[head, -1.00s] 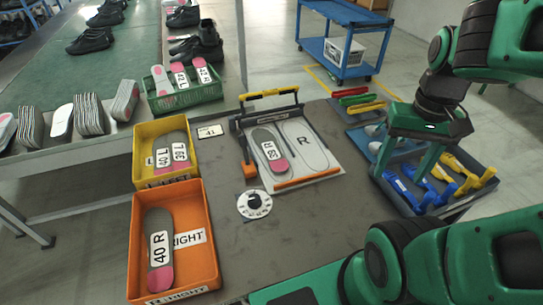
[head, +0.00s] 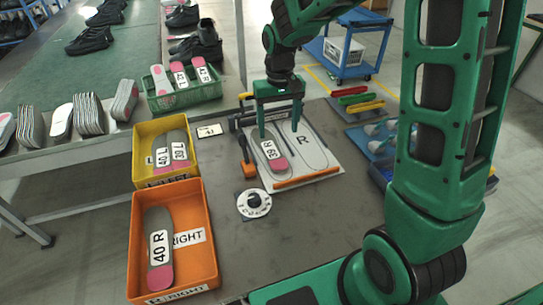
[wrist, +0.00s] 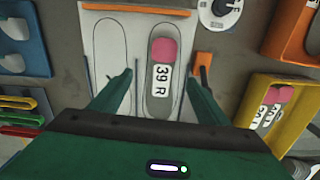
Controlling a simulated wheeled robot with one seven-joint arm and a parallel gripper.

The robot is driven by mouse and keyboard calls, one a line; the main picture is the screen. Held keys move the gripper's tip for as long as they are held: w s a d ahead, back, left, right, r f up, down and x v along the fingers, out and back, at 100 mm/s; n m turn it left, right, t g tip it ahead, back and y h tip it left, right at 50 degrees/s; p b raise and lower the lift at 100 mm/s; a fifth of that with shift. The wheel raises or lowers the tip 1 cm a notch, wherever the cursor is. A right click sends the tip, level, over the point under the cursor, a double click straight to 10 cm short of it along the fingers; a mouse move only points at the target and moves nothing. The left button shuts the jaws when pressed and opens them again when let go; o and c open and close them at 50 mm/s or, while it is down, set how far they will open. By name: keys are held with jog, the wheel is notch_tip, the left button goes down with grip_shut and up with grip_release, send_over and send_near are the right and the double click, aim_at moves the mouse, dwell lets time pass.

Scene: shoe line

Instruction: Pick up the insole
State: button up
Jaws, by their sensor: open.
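The insole (head: 270,150), grey with a pink heel and a "39 R" label, lies flat in the left outline of a white board (head: 325,160). The board's right outline, marked R, is empty. The insole also shows in the wrist view (wrist: 161,98). My gripper (head: 279,131) is open above the far part of the board, with nothing held. In the wrist view, the fingertips (wrist: 158,75) stand apart on either side of the insole, the left one over the empty outline. I cannot tell their exact height above it.
An orange bin (head: 208,215) holds a "40 R" insole. A yellow bin (head: 140,150) holds "40 L" and "39 L" insoles. A round dial (head: 254,203) sits near the board's front. Blue trays (head: 372,142) stand right.

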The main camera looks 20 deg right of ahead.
send_over(276, 158)
jog(key=f, duration=0.5)
jog(key=shift+w+a+f, duration=0.1)
jog(key=shift+w+a, duration=0.05)
jog(key=shift+w, duration=0.15)
jog(key=shift+s+f, duration=0.2)
jog(key=shift+f, duration=1.35)
jog(key=shift+s+f, duration=0.15)
jog(key=shift+f, duration=1.35)
jog(key=c, duration=1.1)
